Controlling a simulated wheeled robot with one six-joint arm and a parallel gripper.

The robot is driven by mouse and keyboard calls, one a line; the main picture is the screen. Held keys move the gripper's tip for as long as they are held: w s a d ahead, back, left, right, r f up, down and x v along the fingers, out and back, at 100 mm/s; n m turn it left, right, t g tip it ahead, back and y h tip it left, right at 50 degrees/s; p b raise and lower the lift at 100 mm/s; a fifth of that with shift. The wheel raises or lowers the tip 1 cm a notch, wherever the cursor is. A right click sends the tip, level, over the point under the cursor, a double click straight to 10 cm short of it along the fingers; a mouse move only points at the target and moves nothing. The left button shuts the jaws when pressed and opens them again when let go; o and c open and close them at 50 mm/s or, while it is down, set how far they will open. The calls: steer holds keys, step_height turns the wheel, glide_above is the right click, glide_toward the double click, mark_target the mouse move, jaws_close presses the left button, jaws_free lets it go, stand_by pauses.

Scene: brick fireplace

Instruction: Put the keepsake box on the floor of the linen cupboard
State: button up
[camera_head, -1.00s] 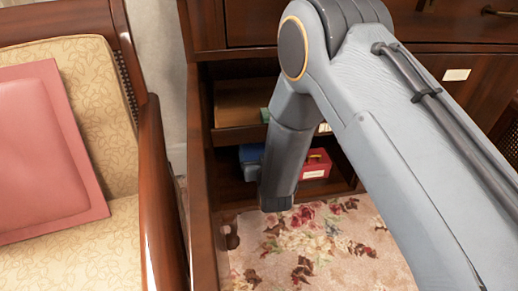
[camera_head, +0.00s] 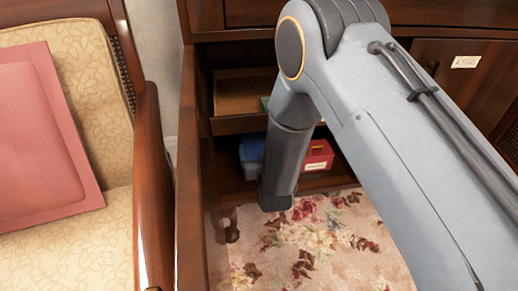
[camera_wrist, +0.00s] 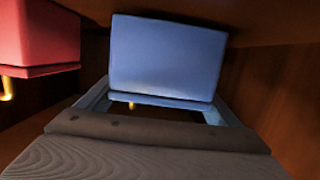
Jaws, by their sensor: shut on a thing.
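The blue box (camera_wrist: 168,58), which I take to be the keepsake box, is between the fingers of my gripper (camera_wrist: 160,106) in the wrist view. My gripper is shut on it. That view looks upside down. In the head view the blue box (camera_head: 252,150) shows low inside the linen cupboard (camera_head: 213,170), partly hidden behind my arm. It is near the cupboard floor (camera_head: 235,187), but I cannot tell whether it rests on it. My gripper is hidden in the head view.
A red box (camera_head: 319,155) with a white label stands to the right of the blue box, and also shows in the wrist view (camera_wrist: 40,35). A shelf (camera_head: 238,124) lies above. A floral rug (camera_head: 310,240) lies in front.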

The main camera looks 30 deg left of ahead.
steer(key=shift+f, duration=0.45)
steer(key=o, duration=1.3)
steer(key=shift+o, duration=0.2)
